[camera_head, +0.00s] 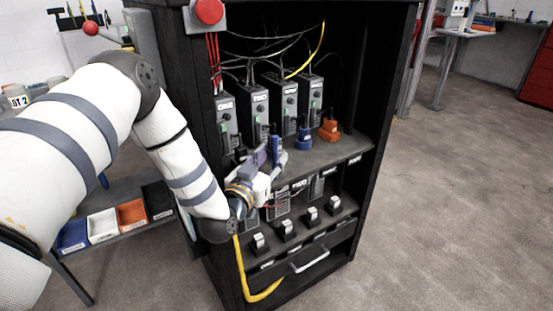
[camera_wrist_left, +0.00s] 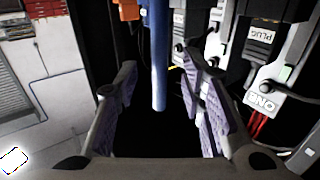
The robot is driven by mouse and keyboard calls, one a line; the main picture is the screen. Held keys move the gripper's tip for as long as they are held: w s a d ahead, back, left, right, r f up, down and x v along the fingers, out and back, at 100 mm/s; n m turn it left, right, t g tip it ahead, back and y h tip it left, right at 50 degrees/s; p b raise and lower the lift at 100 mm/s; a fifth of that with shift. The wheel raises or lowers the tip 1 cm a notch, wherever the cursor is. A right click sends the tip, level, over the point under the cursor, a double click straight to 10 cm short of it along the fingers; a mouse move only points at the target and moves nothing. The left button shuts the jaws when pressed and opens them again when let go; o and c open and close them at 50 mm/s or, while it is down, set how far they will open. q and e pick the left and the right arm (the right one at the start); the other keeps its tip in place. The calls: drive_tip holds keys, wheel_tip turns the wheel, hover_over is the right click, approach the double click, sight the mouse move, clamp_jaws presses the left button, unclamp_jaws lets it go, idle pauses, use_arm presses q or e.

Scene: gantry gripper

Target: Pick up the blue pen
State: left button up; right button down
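The blue pen (camera_wrist_left: 159,60) hangs upright in the wrist view as a blue rod, its upper end cut off by the frame edge. In the head view it shows as a dark blue upright piece (camera_head: 276,148) at the shelf's front. My left gripper (camera_head: 270,158) is at the shelf edge, by the pen. In the wrist view its two lavender-padded fingers (camera_wrist_left: 160,85) stand wide apart. The pen appears between them with gaps on both sides; whether it is fully between the pads in depth I cannot tell. My right gripper is not in view.
Grey labelled modules (camera_head: 284,103) with cables stand on the upper shelf (camera_head: 350,150). A blue holder (camera_head: 304,140) and an orange holder (camera_head: 329,131) stand right of the gripper. A yellow cable (camera_head: 243,270) hangs below. Open floor lies right of the black cabinet (camera_head: 380,130).

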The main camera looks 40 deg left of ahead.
use_arm(q)
drive_tip(key=w, duration=0.2)
drive_tip(key=shift+w+a, duration=0.3)
drive_tip(key=shift+w, duration=0.05)
clamp_jaws()
drive_tip(key=shift+r, duration=0.1)
